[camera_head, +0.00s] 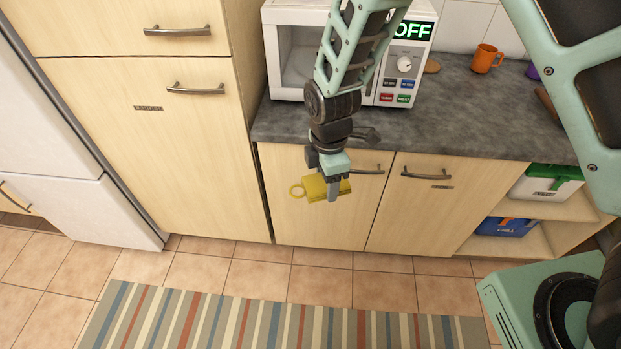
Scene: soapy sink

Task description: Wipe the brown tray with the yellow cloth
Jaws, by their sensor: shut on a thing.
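My gripper (335,191) is shut on a yellow mug-like thing (314,189) with a ring-shaped handle at its left. The gripper points down and holds it in the air in front of the lower cabinet doors, below the counter edge. It looks like a mug, not a cloth; no yellow cloth shows. No brown tray can be made out for sure. A brown edge of something (547,104) shows at the right of the counter, partly hidden behind my arm; I cannot tell what it is.
The grey counter (470,115) carries a white microwave (404,85) reading OFF, an orange mug (486,59) and a purple thing (532,72). Open shelves at right hold a green-lidded box (545,184) and a blue box (505,228). A striped rug (270,322) lies on the tiled floor.

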